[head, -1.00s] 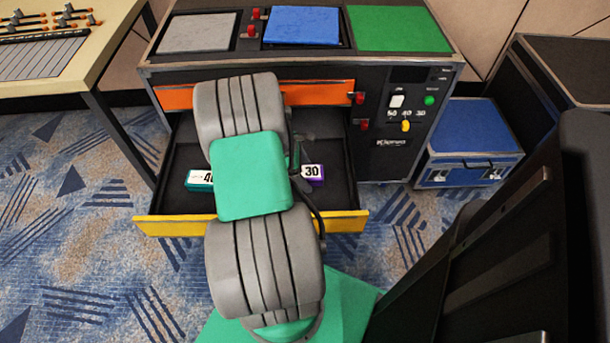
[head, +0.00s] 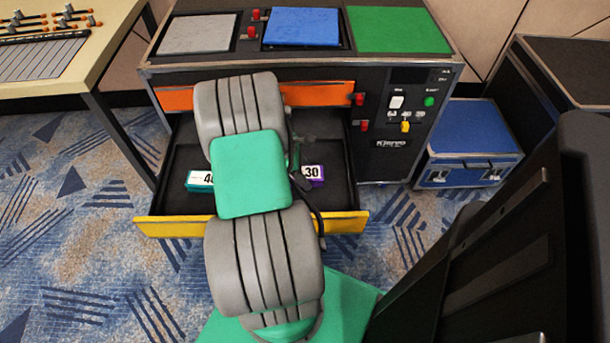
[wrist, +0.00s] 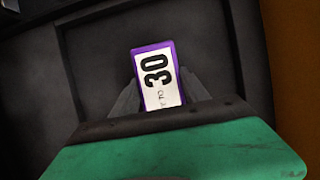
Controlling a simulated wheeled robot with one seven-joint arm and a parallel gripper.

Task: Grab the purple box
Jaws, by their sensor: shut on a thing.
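The purple box (wrist: 153,74) has a white label reading "30". In the wrist view it sits between the two grey fingers of my gripper (wrist: 160,95), which is shut on it. In the head view the purple box (head: 314,175) shows in the open drawer, right of my arm, and the arm hides part of it. My fingertips are hidden in the head view. I cannot tell whether the box touches the drawer floor.
The open drawer has a yellow front (head: 345,224) and a dark inside. A teal box (head: 200,180) labelled "4…" lies in it, left of my arm. An orange drawer (head: 318,93) above is shut. A blue case (head: 466,140) stands to the right.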

